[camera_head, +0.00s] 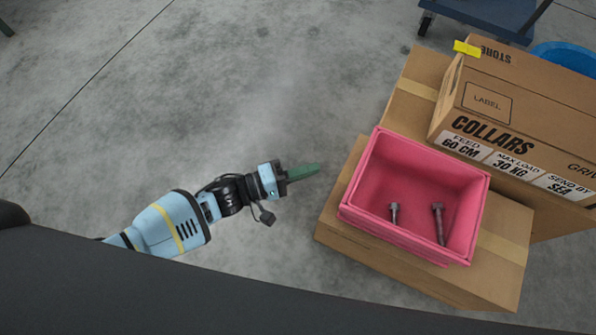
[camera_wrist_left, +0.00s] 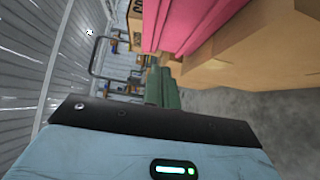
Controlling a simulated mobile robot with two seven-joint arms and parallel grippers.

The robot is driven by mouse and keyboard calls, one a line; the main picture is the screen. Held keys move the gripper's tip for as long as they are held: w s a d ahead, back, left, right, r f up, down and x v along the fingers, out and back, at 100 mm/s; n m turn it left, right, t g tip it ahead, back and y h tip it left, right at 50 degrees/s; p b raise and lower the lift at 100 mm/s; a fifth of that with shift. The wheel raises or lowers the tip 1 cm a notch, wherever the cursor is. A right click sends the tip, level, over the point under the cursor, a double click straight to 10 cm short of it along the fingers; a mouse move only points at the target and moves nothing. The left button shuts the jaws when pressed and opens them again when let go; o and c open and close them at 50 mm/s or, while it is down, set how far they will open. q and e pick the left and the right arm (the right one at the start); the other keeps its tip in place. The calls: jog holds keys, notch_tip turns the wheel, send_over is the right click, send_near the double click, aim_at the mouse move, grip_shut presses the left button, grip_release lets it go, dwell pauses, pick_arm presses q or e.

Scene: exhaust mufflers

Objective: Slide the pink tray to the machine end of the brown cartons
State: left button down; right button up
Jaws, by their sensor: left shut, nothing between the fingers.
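In the left wrist view the green fingers (camera_wrist_left: 160,88) point toward the space beside the pink tray (camera_wrist_left: 190,22) and a carton (camera_wrist_left: 235,62). My right gripper is not in view.
A blue cart (camera_head: 490,14) stands at the top right, with a blue round container (camera_head: 568,55) behind the COLLARS carton. A yellow tag (camera_head: 467,48) is on that carton's top edge. Grey concrete floor (camera_head: 220,90) left of the cartons is clear.

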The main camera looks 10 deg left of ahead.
pick_arm(q)
jog(key=d+b, duration=0.1)
jog(key=d, duration=0.1)
jog(key=w+d+b, duration=0.1)
jog(key=d, duration=0.2)
jog(key=d+b, duration=0.1)
jog(key=d, duration=0.2)
jog(key=shift+w+f, duration=0.1)
jog(key=shift+w, duration=0.2)
jog(key=shift+d, duration=0.2)
jog(key=shift+d, duration=0.1)
